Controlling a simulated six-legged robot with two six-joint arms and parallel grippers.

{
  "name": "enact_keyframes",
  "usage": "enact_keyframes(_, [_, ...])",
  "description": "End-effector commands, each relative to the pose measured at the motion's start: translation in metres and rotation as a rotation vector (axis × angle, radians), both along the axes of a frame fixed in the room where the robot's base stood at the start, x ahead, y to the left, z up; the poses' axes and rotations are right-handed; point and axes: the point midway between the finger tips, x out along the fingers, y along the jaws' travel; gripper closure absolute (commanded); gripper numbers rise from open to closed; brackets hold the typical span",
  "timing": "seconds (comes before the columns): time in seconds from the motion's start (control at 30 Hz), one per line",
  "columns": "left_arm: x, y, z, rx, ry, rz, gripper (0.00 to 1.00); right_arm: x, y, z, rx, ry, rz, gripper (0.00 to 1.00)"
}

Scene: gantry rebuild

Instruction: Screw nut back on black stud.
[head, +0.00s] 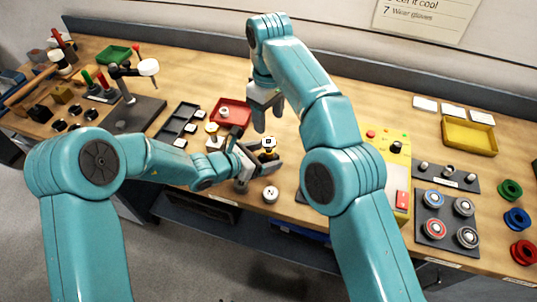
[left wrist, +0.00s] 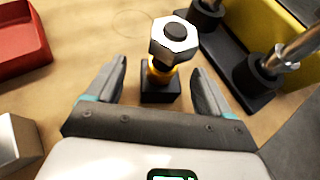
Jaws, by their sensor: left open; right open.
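A silver hex nut (left wrist: 174,40) sits at the top of the black stud (left wrist: 175,32), whose dark end shows in its hole. Below it are a yellow band and a square black base (left wrist: 160,90). The nut also shows small in the head view (head: 268,142). My left gripper (left wrist: 157,80) is open, with its fingers on either side of the stand below the nut, apart from it. It also shows in the head view (head: 262,166). My right gripper (head: 267,112) is open and empty, pointing down above the bench behind the stand.
A red tray (head: 232,113) lies behind and left of the stand. A white round piece (head: 270,194) stands near the front edge. A yellow panel (head: 396,160) is to the right. Dark fixtures with metal rods (left wrist: 275,70) stand close right of my left gripper.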

Motion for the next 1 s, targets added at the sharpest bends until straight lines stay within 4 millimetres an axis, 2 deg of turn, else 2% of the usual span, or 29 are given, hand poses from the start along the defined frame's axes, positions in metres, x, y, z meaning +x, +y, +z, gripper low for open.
enact_keyframes(0.33, [0.0018, -0.0017, -0.0010, -0.001, -0.001, 0.001, 0.19, -0.0003, 0.0005, 0.0001, 0.000, 0.000, 0.000, 0.39])
enact_keyframes(0.5, [0.0016, -0.0015, -0.0010, -0.001, -0.001, 0.001, 0.74, -0.0003, 0.0005, -0.0001, 0.000, 0.000, 0.000, 0.39])
enact_keyframes(0.57, [0.0016, -0.0014, -0.0011, 0.000, 0.000, 0.001, 0.94, -0.0003, 0.0005, -0.0001, 0.000, 0.000, 0.000, 0.39])
enact_keyframes(0.6, [0.0016, -0.0014, -0.0012, 0.000, 0.000, 0.001, 1.00, -0.0003, 0.0005, 0.0000, 0.000, 0.000, 0.000, 0.39])
enact_keyframes(1.0, [0.0017, -0.0014, -0.0008, -0.001, -0.001, 0.001, 1.00, 0.0006, 0.0037, -0.0001, -0.001, 0.001, 0.001, 0.39])
